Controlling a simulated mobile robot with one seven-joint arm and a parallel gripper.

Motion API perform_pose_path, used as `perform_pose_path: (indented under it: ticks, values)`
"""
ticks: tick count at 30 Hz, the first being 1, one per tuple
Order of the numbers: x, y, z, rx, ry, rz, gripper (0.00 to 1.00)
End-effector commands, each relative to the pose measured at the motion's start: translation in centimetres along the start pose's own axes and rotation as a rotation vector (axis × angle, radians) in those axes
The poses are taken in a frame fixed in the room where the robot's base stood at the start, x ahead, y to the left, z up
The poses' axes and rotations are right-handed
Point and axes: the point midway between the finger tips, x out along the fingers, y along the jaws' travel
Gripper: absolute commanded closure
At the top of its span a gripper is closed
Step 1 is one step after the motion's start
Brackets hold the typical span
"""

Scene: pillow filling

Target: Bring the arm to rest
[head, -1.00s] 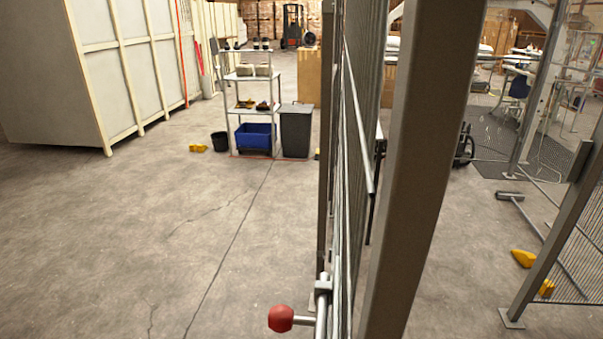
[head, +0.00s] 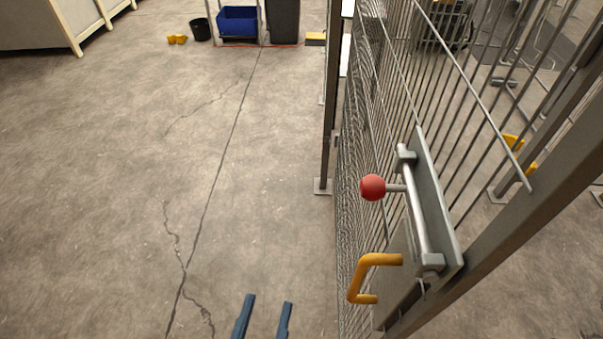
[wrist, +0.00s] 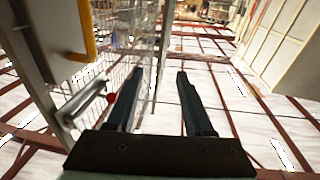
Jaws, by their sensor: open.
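My gripper (head: 265,312) shows at the bottom of the head view as two dark blue fingers, apart and with nothing between them. It stands over open floor, left of the mesh gate (head: 372,150), and touches nothing there. In the wrist view my gripper (wrist: 168,75) is also open and empty. The gate's bolt has a red ball knob (head: 372,188), also in the wrist view (wrist: 111,98). A yellow handle (head: 360,277) is below the knob, and it shows at the upper left of the wrist view (wrist: 88,35). The rest of my arm is out of the head view.
The mesh gate and its posts fill the right side close by. A blue bin (head: 238,23), a black bucket (head: 200,30) and a dark grey bin (head: 284,20) stand far back. The concrete floor on the left is clear.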

Motion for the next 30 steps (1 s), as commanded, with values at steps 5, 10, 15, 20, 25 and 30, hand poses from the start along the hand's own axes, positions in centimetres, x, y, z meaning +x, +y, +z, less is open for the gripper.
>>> perform_pose_path:
  ticks: [5,10,15,20,25,30]
  values:
    - [3.9,1.1,-2.4,-0.025,0.07,-0.033,0.48]
    - [8.8,2.2,-6.8,-0.051,0.162,-0.07,0.48]
    - [13.0,2.9,-12.7,-0.064,0.259,-0.101,0.48]
    - [15.8,3.2,-19.2,-0.063,0.352,-0.122,0.48]
    - [17.4,3.3,-26.8,-0.044,0.453,-0.138,0.48]
    - [17.4,3.5,-34.5,-0.007,0.554,-0.152,0.48]
